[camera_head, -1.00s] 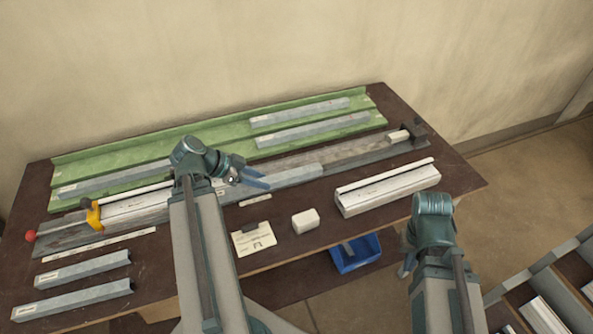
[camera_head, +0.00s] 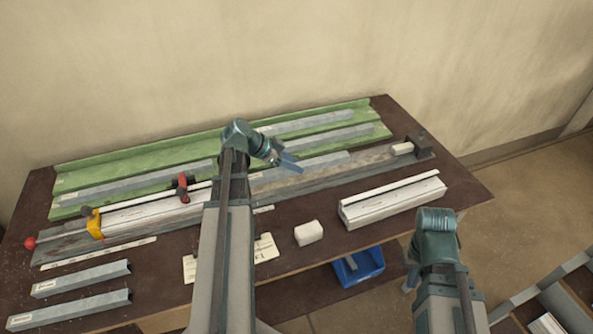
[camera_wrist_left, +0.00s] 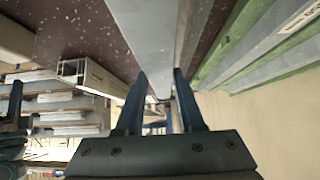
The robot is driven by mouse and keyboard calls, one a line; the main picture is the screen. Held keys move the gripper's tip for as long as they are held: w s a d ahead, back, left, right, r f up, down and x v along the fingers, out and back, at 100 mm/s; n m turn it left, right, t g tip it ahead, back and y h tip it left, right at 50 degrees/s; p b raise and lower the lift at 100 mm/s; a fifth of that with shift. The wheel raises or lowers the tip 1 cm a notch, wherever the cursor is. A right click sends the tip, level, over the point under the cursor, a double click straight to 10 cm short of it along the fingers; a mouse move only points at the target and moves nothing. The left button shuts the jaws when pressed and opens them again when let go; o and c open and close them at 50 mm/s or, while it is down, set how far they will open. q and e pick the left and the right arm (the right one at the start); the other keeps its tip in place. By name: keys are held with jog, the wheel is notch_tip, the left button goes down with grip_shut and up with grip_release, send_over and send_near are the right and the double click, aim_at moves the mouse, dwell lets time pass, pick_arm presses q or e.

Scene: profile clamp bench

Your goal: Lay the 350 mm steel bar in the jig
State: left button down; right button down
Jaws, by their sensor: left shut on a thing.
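My left gripper (camera_head: 288,162) is shut on a grey steel bar (camera_head: 325,163), which lies along the line of the jig (camera_head: 268,192). In the left wrist view the bar (camera_wrist_left: 148,35) runs between the two fingers (camera_wrist_left: 158,80). I cannot tell whether the bar rests on the jig or is just above it. A white block (camera_head: 402,149) sits at the jig's right end. A red clamp (camera_head: 183,187) and a yellow clamp (camera_head: 95,223) are on its left part. My right gripper (camera_head: 409,280) hangs at the table's front, its fingers mostly hidden.
A green tray (camera_head: 75,180) with several grey bars lies behind the jig. Two bars (camera_head: 80,278) lie at front left. A white profile (camera_head: 392,203), a small white block (camera_head: 308,233) and a card (camera_head: 265,247) are in front. A blue bin (camera_head: 358,266) hangs below the edge.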

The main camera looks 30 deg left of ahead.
aim_at(273, 169)
pick_arm(q)
jog(key=shift+w, duration=0.15)
jog(key=shift+w, duration=0.3)
jog(key=f+b, duration=0.3)
jog(key=shift+w+d+f+b, duration=0.1)
jog(key=shift+w+f+b, duration=0.15)
jog(key=shift+f+b, duration=0.05)
jog(key=shift+f+b, duration=0.4)
jog(key=shift+b, duration=0.05)
jog(key=c, duration=0.5)
grip_release()
jog(key=shift+s, duration=0.15)
jog(key=shift+r+p, duration=0.55)
jog(key=shift+p, duration=0.15)
jog(key=p+v, duration=0.7)
jog(key=v, duration=0.3)
jog(key=shift+s+r, duration=0.1)
jog(key=shift+r, duration=0.2)
jog(key=shift+s+a+r+p, duration=0.3)
jog(key=shift+s+a+p, duration=0.1)
jog(key=shift+p, duration=0.1)
